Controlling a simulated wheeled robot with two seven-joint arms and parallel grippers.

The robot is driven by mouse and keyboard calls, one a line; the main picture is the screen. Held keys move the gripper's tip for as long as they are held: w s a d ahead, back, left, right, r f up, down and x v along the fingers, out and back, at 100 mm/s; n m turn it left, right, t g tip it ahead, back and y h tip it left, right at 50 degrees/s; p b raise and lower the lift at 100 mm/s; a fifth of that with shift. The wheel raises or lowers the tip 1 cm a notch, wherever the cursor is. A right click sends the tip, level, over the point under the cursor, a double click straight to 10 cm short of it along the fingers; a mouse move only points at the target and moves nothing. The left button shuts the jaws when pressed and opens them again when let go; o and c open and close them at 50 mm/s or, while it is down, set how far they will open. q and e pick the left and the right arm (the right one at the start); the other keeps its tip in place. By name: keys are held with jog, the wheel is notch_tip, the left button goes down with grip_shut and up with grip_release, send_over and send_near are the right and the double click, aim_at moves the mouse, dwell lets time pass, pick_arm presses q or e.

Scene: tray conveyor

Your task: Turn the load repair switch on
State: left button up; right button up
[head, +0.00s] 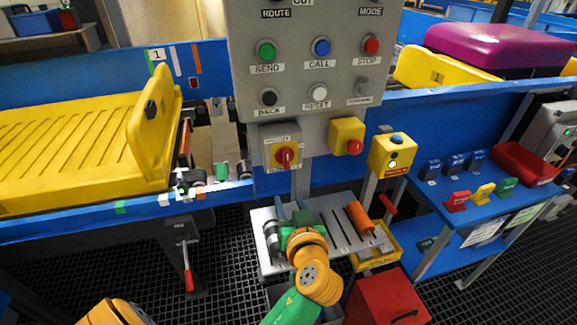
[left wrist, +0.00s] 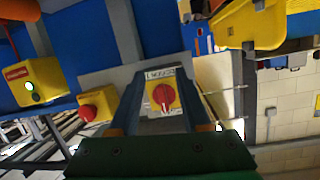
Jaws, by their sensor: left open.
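The likely load repair switch (head: 286,156) is a red rotary knob on a yellow plate in a grey box, under the grey button panel. Its label is too small to read surely. The knob's handle stands about upright in the head view. In the left wrist view the knob (left wrist: 164,97) shows between my two fingers. My left gripper (head: 293,212) is open and empty, in front of and below the switch, apart from it as far as I can see. My right gripper is not in view.
A yellow box with a red mushroom button (head: 354,147) sits right of the switch. The grey panel (head: 310,112) with several buttons is above. A tool shelf (head: 339,203) lies below. A yellow tray (head: 75,145) stands on the blue conveyor at left.

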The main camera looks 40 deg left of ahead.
aim_at(287, 153)
pick_arm(q)
notch_tip(287, 153, up, 8)
jog(key=w+n+t+y, duration=0.1)
jog(key=w+n+y, duration=0.1)
jog(key=y, duration=0.1)
jog(key=shift+t, duration=0.3)
jog(key=p+x, duration=0.3)
jog(key=x, duration=0.3)
jog(key=shift+w, duration=0.1)
jog(key=shift+w+a+f, duration=0.1)
jog(key=shift+a+f, duration=0.05)
grip_shut()
